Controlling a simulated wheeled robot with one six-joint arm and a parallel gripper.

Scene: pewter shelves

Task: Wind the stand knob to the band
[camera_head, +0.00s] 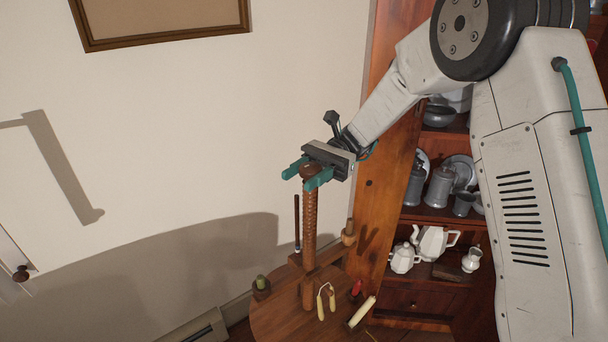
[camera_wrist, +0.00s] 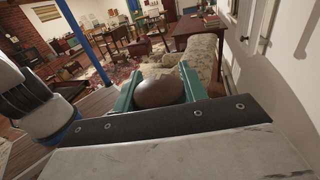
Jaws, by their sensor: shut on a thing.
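The wooden stand has an upright threaded post (camera_head: 309,212) above a round wooden top (camera_head: 275,318). A wooden crossarm (camera_head: 325,258) crosses the post low down. The brown rounded knob sits at the post's top, mostly covered by my gripper in the head view; it shows clearly in the wrist view as the brown knob (camera_wrist: 160,93). My gripper (camera_head: 307,174) is shut on the knob, one teal finger on each side, as the wrist view of the gripper (camera_wrist: 160,88) also shows. I cannot clearly pick out the band on the post.
A thin dark rod (camera_head: 297,225) stands left of the post. A wooden cupboard (camera_head: 375,190) with pewter and white pots (camera_head: 437,242) is close on the right. The left wall side is open.

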